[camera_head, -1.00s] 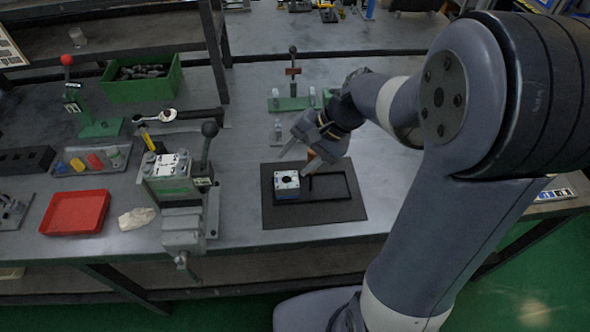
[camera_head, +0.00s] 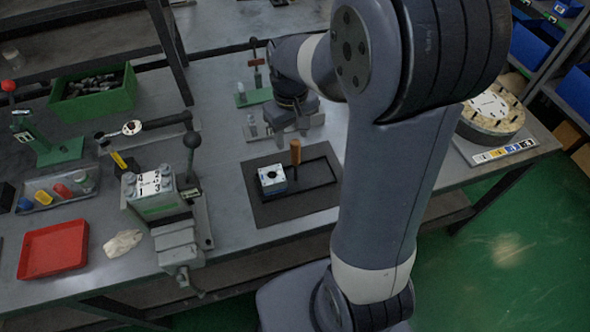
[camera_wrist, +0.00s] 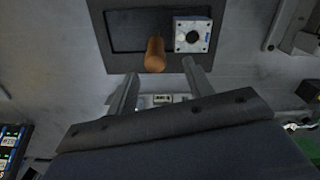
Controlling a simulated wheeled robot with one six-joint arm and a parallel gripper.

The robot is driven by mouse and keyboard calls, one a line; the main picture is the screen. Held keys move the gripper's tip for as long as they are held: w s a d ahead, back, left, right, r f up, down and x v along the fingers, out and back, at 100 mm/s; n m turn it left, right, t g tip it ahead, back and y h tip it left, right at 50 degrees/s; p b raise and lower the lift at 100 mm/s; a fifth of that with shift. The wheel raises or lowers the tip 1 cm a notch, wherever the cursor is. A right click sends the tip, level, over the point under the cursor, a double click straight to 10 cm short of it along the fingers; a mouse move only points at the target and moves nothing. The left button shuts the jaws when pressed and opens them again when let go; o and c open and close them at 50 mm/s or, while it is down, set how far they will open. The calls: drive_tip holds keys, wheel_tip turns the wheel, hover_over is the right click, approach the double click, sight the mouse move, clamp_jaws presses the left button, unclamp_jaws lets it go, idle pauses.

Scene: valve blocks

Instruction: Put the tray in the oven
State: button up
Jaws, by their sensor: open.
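No oven shows in these views. A flat black tray-like plate (camera_head: 262,215) with a rectangular recess lies on the bench; whether it is the task's tray I cannot tell. A white-and-blue block (camera_head: 271,179) with a dark round hole sits on its left part. An upright orange-brown handle (camera_head: 295,152) stands beside the block. My gripper (camera_head: 291,136) is open and empty, near the plate's far edge. In the wrist view my fingertips (camera_wrist: 160,70) are spread apart below the handle (camera_wrist: 155,54) and block (camera_wrist: 192,35), without visible contact.
A red tray (camera_head: 53,249), a small grey tray (camera_head: 40,204) of coloured pieces and a green bin (camera_head: 95,105) stand left. A vise (camera_head: 175,235) with a numbered block and upright lever stands left of the plate. A round fixture (camera_head: 490,115) sits right.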

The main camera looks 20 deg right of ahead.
sight(296, 142)
drive_tip(key=f, duration=0.3)
drive_tip(key=s+f, duration=0.1)
drive_tip(key=shift+d+f+p, duration=0.15)
drive_tip(key=shift+d+p, duration=0.15)
drive_tip(key=shift+p, duration=0.05)
drive_tip(key=shift+w+f, duration=0.1)
drive_tip(key=shift+f, duration=0.45)
drive_tip(key=shift+c, duration=0.6)
clamp_jaws()
drive_tip(key=shift+r, duration=0.1)
